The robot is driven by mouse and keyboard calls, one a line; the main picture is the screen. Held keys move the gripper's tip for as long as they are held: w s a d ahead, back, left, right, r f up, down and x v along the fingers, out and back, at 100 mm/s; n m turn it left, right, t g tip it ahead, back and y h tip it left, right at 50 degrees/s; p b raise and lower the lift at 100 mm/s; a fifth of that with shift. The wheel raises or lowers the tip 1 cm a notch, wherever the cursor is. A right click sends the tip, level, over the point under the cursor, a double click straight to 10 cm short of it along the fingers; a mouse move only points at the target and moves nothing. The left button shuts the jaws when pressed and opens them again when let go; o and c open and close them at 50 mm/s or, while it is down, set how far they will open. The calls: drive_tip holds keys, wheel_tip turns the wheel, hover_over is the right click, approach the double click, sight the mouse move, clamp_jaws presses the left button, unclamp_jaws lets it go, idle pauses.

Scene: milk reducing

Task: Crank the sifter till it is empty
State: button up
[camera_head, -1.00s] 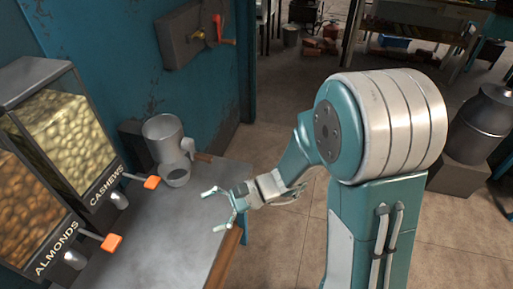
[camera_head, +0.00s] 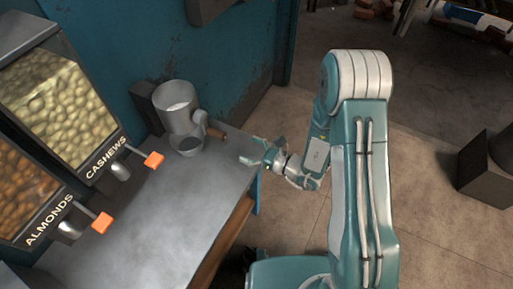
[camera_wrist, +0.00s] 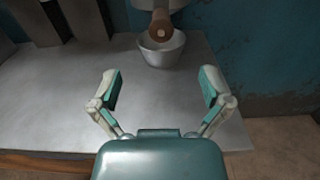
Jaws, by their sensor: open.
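The sifter (camera_head: 177,106) is a grey metal cylinder at the back of the metal table, by the blue wall. Its crank has a brown wooden handle (camera_head: 217,133) sticking out to the right. A small metal bowl (camera_head: 190,147) sits under the sifter. In the wrist view the handle end (camera_wrist: 161,27) points at me, above the bowl (camera_wrist: 162,52). My gripper (camera_head: 252,151) is open and empty, to the right of the handle and apart from it. In the wrist view its two fingers (camera_wrist: 160,88) are spread, with the handle beyond them. The sifter's contents cannot be seen.
Dispensers of cashews (camera_head: 58,95) and almonds (camera_head: 22,190) with orange-tipped levers stand along the left. The metal table (camera_head: 175,225) is clear in front of the sifter. A blue wall (camera_head: 240,70) rises behind it.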

sight(225, 138)
drive_tip(key=shift+x, duration=1.85)
drive_tip(key=x, duration=0.4)
drive_tip(key=shift+x, duration=1.35)
drive_tip(key=shift+w, duration=0.15)
drive_tip(key=c, duration=1.2)
drive_tip(key=shift+r, duration=0.1)
drive_tip(key=shift+c, duration=0.2)
